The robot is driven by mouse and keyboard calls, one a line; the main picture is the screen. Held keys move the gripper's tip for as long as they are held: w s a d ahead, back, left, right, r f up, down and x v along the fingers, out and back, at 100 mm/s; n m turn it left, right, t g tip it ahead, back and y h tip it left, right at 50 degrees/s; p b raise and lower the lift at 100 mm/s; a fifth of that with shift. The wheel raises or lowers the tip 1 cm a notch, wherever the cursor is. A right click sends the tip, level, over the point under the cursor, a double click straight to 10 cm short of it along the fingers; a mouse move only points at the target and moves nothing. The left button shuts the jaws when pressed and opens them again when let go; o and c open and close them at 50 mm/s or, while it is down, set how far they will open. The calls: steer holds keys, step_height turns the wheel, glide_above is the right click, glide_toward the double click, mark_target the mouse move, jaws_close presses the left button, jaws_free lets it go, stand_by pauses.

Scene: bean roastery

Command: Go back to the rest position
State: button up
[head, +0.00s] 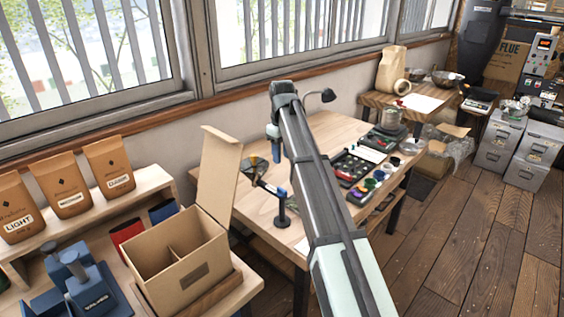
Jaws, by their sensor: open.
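My arm rises from the bottom of the head view across the middle of the picture, up to a bend above the long wooden table (330,128). A short part of the arm hangs down on the left of that bend. My gripper's fingers cannot be made out; the arm itself hides what is behind it. Nothing is seen held.
An open cardboard box (178,262) with a raised flap stands at front left, near brown coffee bags (62,185). A black stand (282,217) with a funnel is left of my arm. The floor (470,240) is clear.

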steer(key=shift+r, duration=0.2)
steer(key=s+d+f+m, duration=0.3)
steer(key=s+d+f, duration=0.1)
steer(key=d+f, duration=0.6)
steer(key=s+d+f+m+g+h, duration=0.1)
steer(key=s+d+f+m, duration=0.2)
steer(key=d+f, duration=0.7)
steer(key=s+d+f+m, duration=0.35)
steer(key=d+f, duration=0.35)
steer(key=f, duration=0.5)
steer(key=s+a+f+g, duration=0.2)
steer(key=s+a+f, duration=0.1)
steer(key=s+f, duration=0.7)
steer(key=s+a+f+g, duration=0.1)
steer(key=s+a+f, duration=0.2)
steer(key=s+f, duration=0.65)
steer(key=s+a+f+g, duration=0.1)
steer(key=s+f, duration=0.4)
steer(key=s, duration=0.8)
steer(key=s+a+f+g+y, duration=0.1)
steer(key=s+a+f, duration=0.3)
steer(key=s, duration=1)
steer(key=shift+s+a+f+g, duration=0.2)
steer(key=shift+a+f+g, duration=0.2)
steer(key=shift+f, duration=0.45)
